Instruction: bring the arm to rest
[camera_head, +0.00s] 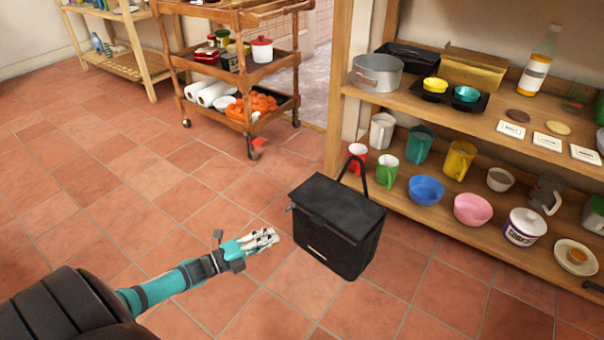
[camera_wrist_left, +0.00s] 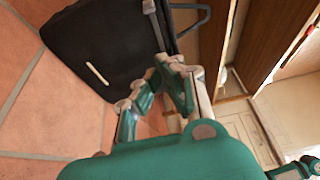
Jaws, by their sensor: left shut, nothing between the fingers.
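My left arm comes in from the lower left in the head view, with its teal and grey gripper (camera_head: 262,241) over the tiled floor. The left gripper is shut and empty. It is just left of a black bag (camera_head: 338,222) with a loop handle, which stands on the floor. In the left wrist view the gripper's fingers (camera_wrist_left: 165,85) are closed together, with the black bag (camera_wrist_left: 100,45) behind them at the upper left. I cannot tell whether the fingers touch the bag. My right gripper is not in view.
A wooden shelf (camera_head: 420,108) with mugs, bowls and pans stands at the right, close behind the bag. A wooden cart (camera_head: 185,62) with pots and paper rolls stands at the back. A low wooden rack (camera_head: 125,68) is at the back left. The tiled floor (camera_head: 110,200) at the left is clear.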

